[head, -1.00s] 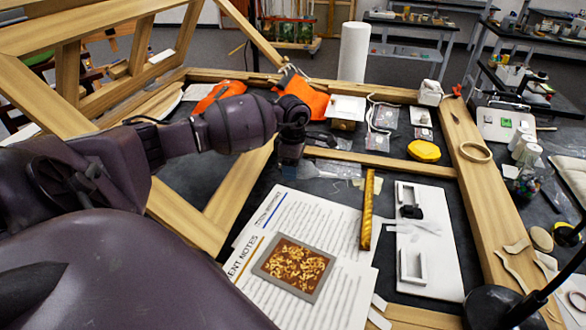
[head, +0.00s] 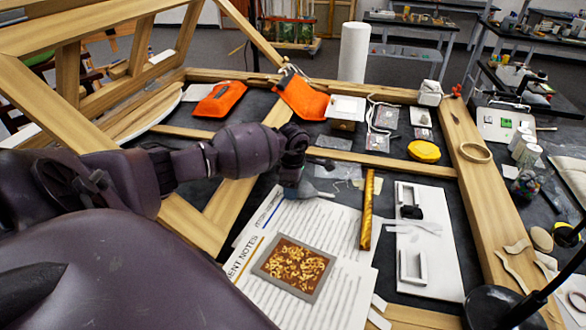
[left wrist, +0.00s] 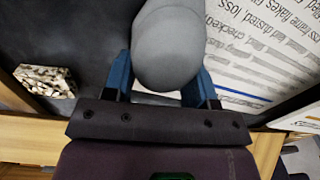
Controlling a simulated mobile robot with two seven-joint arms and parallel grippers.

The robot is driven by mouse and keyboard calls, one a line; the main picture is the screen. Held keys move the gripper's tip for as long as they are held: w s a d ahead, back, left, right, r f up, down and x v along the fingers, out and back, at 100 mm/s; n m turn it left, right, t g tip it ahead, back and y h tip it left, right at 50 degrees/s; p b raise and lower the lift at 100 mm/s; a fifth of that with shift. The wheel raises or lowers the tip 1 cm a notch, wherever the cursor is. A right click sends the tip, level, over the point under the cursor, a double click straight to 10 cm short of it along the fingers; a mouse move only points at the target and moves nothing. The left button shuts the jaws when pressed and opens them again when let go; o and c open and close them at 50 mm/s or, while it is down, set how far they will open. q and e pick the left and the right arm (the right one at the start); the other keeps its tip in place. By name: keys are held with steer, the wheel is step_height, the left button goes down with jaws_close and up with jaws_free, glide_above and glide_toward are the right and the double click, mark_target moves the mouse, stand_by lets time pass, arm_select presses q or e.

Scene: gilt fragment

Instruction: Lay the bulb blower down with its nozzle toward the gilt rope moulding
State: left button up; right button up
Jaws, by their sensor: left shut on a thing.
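The gilt rope moulding (head: 367,212) is a narrow gold strip lying at the right edge of the printed papers. My left gripper (head: 291,182) is at the top edge of the papers, left of the moulding. In the left wrist view its blue fingers (left wrist: 162,85) are shut on the grey rounded bulb blower (left wrist: 168,48). In the head view a grey part of the blower (head: 306,190) shows beside the gripper, with a thin tip pointing right, toward the moulding. I cannot tell whether it touches the surface. My right gripper is out of view.
A framed gilt fragment (head: 293,268) lies on the papers (head: 300,222). A white board (head: 433,262) with small parts lies right of the moulding. Wooden frame bars (head: 385,160) cross the dark table.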

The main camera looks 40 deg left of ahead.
arm_select(q)
steer(key=shift+f, duration=0.15)
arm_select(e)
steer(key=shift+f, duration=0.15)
arm_select(q)
steer(key=o, duration=0.8)
steer(key=shift+o, duration=0.7)
steer(key=shift+r, duration=0.2)
step_height(320, 180, up, 11)
steer(key=shift+f, duration=0.15)
steer(key=shift+r, duration=0.6)
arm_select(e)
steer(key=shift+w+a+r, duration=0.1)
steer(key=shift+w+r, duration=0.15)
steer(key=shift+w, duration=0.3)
